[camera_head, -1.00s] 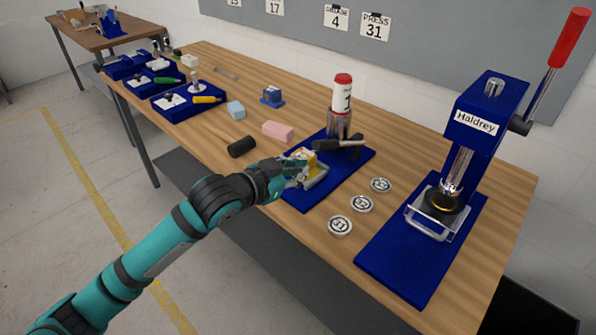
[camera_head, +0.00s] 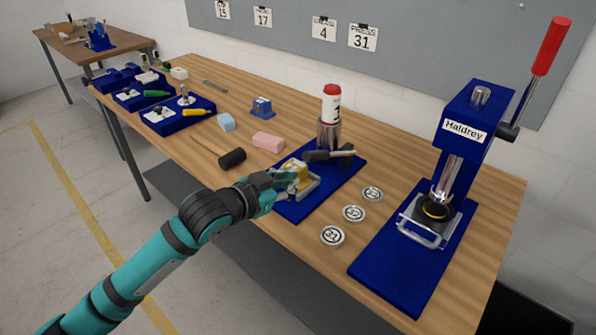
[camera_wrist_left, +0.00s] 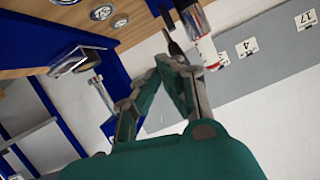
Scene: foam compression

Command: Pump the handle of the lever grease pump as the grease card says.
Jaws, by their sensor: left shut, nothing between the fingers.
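The lever grease pump stands on a blue base (camera_head: 295,212) in the middle of the bench, with a white, red-capped cylinder (camera_head: 331,106). Its dark handle (camera_head: 318,155) sticks out to the left, low and about level. The handle also shows in the wrist view (camera_wrist_left: 174,46), beyond my fingertips. The grease card (camera_head: 323,29) on the wall board reads 4. My left gripper (camera_head: 288,180) is shut and empty, in front of the handle by the yellow block (camera_head: 302,174) in a clear-sided tray. No contact with the handle is visible. My right gripper is out of view.
A blue Haldrey press (camera_head: 465,130) with a red-tipped lever stands to the right. Several numbered round tins (camera_head: 353,213) lie between. A pink block (camera_head: 268,141) and black cylinder (camera_head: 232,158) lie to the left. Another card (camera_head: 362,37) reads PRESS 31.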

